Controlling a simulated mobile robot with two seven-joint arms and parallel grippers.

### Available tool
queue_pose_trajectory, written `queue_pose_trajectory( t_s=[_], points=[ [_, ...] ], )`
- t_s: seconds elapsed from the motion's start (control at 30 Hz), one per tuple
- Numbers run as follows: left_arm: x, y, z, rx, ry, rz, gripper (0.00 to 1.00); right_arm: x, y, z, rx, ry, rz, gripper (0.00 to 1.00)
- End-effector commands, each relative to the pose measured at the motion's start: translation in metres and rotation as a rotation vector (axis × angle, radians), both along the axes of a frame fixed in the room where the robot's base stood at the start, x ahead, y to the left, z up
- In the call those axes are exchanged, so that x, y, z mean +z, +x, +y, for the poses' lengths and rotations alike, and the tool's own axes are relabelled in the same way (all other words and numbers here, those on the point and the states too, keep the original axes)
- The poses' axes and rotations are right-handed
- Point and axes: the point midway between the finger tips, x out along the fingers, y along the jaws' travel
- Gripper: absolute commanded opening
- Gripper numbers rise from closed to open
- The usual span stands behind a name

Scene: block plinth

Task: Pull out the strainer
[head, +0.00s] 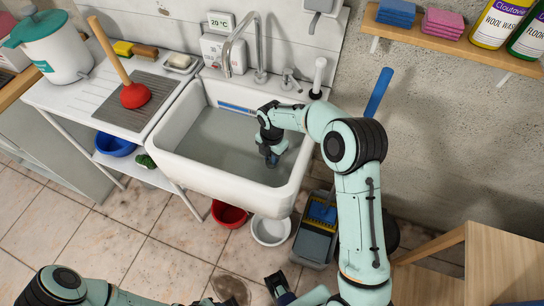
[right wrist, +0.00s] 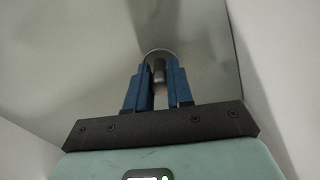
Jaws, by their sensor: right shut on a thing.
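The white sink (head: 178,130) holds what looks like grey, still water (head: 215,135). My right gripper (head: 271,160) reaches down into the right part of the sink. In the right wrist view its two blue fingers (right wrist: 159,82) are shut on the small grey stem of the strainer (right wrist: 158,53). The strainer's round rim shows just beyond the fingertips. Whether it is seated in the drain or lifted is hard to tell. In the head view the gripper hides the strainer. My left gripper (head: 280,289) is partly visible at the bottom edge, away from the sink; its jaw opening is unclear.
A tap (head: 228,58) arches over the sink's back edge. A red plunger (head: 134,95) stands on the drainboard at left. Red (head: 229,215) and white (head: 270,231) bowls and a grey bucket (head: 314,243) are below the sink. A wooden stand (head: 440,243) is at lower right.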

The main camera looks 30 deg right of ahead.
Motion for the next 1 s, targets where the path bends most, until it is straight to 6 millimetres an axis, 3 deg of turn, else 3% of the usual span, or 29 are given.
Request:
queue_pose_trajectory(
  t_s=[0.13,0.47,0.57,0.77,1.0],
  points=[
    [0.013,0.004,0.0,0.0,0.0,-0.006,0.43,0.016,0.0,0.0,0.0,0.0,0.0,0.0],
    [0.011,0.003,0.0,0.0,-0.001,-0.002,0.43,0.015,0.0,0.0,0.0,0.0,0.001,0.0],
    [0.006,-0.009,-0.001,-0.007,-0.005,0.036,0.43,0.015,0.0,0.0,-0.006,0.0,0.001,0.0],
    [0.016,-0.003,0.0,-0.006,-0.004,0.025,0.43,0.036,-0.002,0.017,-0.337,0.005,0.0,0.0],
    [0.027,0.002,0.0,-0.006,-0.004,0.019,0.43,0.065,-0.008,0.043,-0.91,0.006,0.004,0.0]
  ],
)
